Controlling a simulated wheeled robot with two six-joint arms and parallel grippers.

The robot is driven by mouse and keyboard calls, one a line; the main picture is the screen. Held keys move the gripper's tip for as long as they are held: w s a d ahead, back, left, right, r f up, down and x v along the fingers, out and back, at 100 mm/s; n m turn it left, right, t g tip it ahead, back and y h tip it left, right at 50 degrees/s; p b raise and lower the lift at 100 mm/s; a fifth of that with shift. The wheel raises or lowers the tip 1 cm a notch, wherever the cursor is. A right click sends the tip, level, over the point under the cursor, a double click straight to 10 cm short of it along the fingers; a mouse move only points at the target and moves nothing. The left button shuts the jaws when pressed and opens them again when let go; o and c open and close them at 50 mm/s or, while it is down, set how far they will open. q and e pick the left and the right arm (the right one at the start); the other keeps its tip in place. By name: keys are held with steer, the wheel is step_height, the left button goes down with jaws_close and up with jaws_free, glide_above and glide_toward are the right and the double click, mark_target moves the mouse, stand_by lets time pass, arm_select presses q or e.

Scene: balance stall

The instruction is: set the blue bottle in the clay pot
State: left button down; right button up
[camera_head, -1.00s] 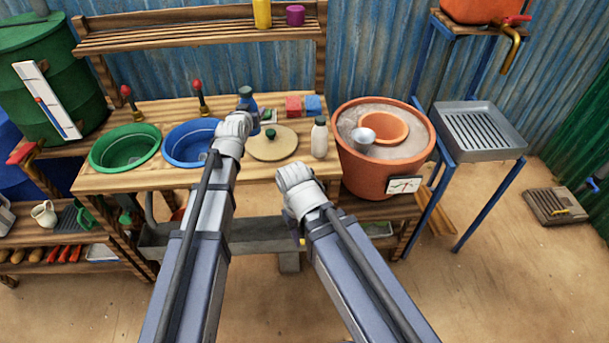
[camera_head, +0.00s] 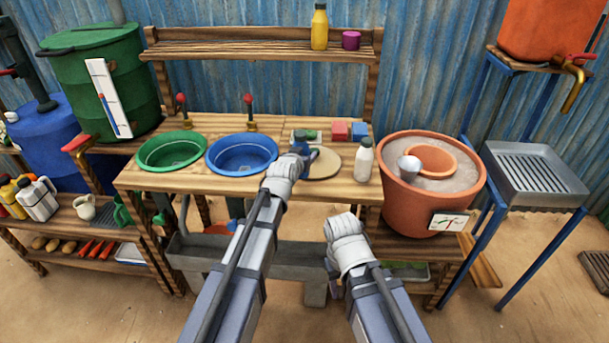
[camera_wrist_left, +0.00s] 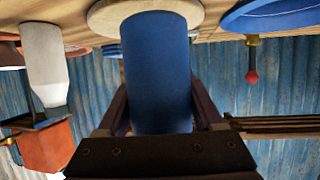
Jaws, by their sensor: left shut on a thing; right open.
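The blue bottle (camera_wrist_left: 158,75) is held between the jaws of my left gripper, filling the middle of the left wrist view. In the head view the bottle (camera_head: 299,150) and my left gripper (camera_head: 289,165) show at the left edge of the round board, partly hidden by the wrist. The clay pot (camera_head: 400,195) stands at the right end of the bench.
A white bottle (camera_head: 364,160) stands between the round board (camera_head: 326,163) and the clay pot. Red (camera_head: 340,131) and blue (camera_head: 359,131) cubes sit behind the board. Green (camera_head: 170,150) and blue (camera_head: 242,154) basins are left. A metal drain tray (camera_head: 535,172) stands right.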

arm_select(q)
steer(key=shift+f, duration=0.5)
arm_select(e)
steer(key=shift+f, duration=0.5)
arm_select(q)
step_height(320, 180, down, 4)
steer(key=b, duration=0.3)
steer(key=shift+r+b, duration=0.2)
steer(key=shift+b, duration=0.15)
arm_select(e)
step_height(320, 180, down, 4)
steer(key=shift+r, duration=0.25)
arm_select(q)
steer(key=shift+f, duration=0.15)
steer(key=shift+c, duration=0.2)
jaws_free()
arm_select(e)
steer(key=shift+f, duration=0.15)
